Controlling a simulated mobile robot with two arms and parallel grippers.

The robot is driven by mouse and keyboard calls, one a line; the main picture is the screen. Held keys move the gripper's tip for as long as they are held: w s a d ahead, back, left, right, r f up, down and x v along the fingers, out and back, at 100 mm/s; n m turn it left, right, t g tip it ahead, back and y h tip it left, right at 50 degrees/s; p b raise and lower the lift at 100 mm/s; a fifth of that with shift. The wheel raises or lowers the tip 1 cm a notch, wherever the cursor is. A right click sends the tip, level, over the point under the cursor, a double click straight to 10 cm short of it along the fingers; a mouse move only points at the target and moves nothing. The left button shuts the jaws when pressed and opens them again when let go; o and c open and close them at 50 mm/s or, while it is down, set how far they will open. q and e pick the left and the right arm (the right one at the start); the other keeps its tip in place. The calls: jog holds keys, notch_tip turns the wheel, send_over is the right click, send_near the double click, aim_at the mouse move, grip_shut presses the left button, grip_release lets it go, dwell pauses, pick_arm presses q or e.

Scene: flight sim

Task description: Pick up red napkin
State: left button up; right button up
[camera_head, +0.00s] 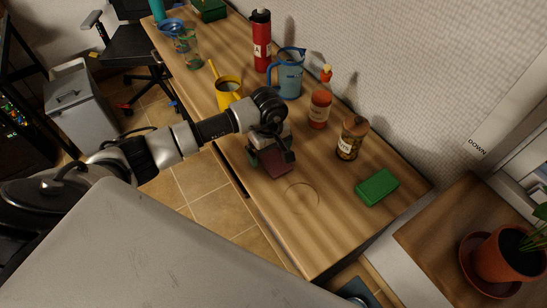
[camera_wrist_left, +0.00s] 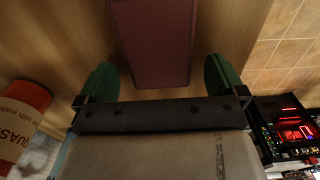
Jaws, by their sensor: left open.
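The red napkin (camera_head: 279,171) is a flat dark red rectangle on the wooden table in the head view, partly hidden by my left gripper. It also shows in the left wrist view (camera_wrist_left: 153,42), running from the top edge down between the fingers. My left gripper (camera_head: 271,158) is open just over the napkin, reaching in from the left. In the left wrist view its green-padded fingers (camera_wrist_left: 161,78) stand on both sides of the napkin, apart from it. My right gripper is not in view.
A yellow mug (camera_head: 228,93) stands behind my left gripper. A blue pitcher (camera_head: 289,74), an orange bottle (camera_head: 320,106) and a brown jar (camera_head: 350,139) line the wall side. A green box (camera_head: 377,187) lies at the right. The table's near end is clear.

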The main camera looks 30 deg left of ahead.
pick_arm(q)
jog(key=shift+f, duration=0.2)
jog(key=c, duration=1)
jog(key=shift+r, duration=0.15)
